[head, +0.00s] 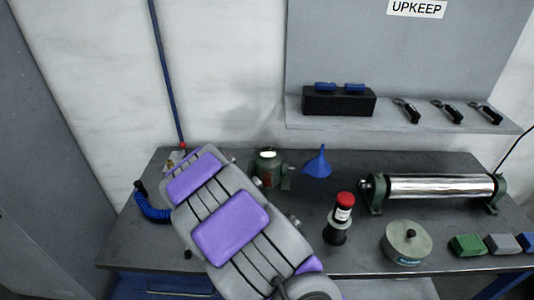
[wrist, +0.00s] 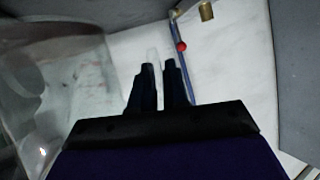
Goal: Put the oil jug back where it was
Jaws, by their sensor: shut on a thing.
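My gripper (wrist: 163,72) shows in the wrist view, its two dark fingers close together. A pale, see-through strip stands between the fingertips. A large, clear, glassy body, which looks like the oil jug (wrist: 38,85), fills the left of that view beside the fingers. The gripper is shut on what appears to be the jug's handle. In the head view my arm covers the left part of the bench, and the gripper and jug cannot be made out.
The dark bench (head: 330,185) holds a green pot (head: 268,168), a blue funnel (head: 318,163), a red-capped bottle (head: 339,218), a round green tin (head: 407,243) and a chrome roller (head: 440,186). A blue coiled hose (head: 150,208) is at left. A wall shelf (head: 390,123) is above.

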